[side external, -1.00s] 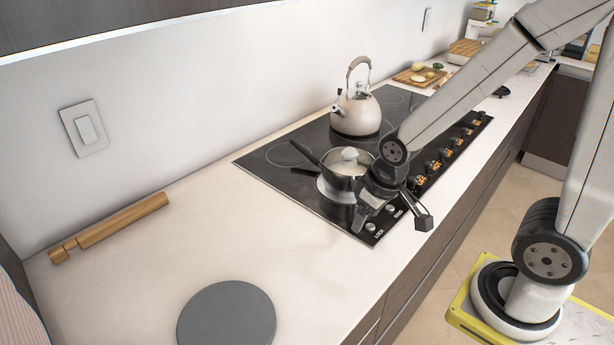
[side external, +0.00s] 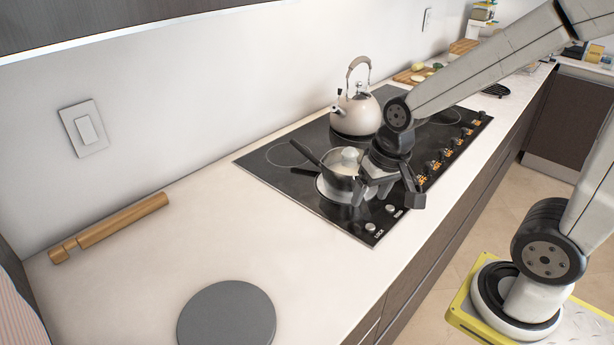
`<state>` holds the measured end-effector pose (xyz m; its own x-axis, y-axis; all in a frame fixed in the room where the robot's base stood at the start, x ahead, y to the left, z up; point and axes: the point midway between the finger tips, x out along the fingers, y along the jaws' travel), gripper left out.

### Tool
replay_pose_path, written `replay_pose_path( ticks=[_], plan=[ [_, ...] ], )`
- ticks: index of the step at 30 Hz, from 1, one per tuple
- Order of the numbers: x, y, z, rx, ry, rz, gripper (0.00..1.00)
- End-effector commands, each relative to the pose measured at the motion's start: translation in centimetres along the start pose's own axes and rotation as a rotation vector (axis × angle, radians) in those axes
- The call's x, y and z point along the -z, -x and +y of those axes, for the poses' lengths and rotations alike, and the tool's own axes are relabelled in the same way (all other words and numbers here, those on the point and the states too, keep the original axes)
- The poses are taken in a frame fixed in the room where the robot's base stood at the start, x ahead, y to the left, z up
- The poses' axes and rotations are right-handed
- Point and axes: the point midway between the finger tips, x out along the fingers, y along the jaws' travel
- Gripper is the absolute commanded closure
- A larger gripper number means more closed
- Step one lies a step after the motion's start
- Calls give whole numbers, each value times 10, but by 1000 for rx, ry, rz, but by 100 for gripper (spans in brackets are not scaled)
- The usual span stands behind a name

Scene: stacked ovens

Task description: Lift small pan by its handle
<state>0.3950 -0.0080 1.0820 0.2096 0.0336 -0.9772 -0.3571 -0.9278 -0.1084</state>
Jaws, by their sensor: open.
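A small pan (side external: 336,172) with a pale lid sits on the black cooktop, on its near left part. It seems to rest on or in a wider piece of cookware (side external: 327,190). Two dark handles point left from this stack; the upper handle (side external: 306,152) tilts upward and a lower handle (side external: 304,171) lies under it. My gripper (side external: 386,198) is open, just right of the pan, with its fingers pointing down and spread. It hides the pan's right side. I cannot tell whether a finger touches the pan.
A beige kettle (side external: 355,112) stands behind the pan on the cooktop (side external: 262,165). Knobs (side external: 450,152) line the cooktop's right edge. A wooden rolling pin (side external: 120,222) lies by the wall, and a grey round disc (side external: 228,315) lies in front.

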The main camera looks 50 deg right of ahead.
Motion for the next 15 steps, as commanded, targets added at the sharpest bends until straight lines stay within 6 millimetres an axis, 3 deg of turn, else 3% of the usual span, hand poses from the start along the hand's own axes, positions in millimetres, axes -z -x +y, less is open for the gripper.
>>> replay_pose_path(
  ticks=[15],
  plan=[
    [19,-6,18,57,-1033,-95,27]
  ],
)
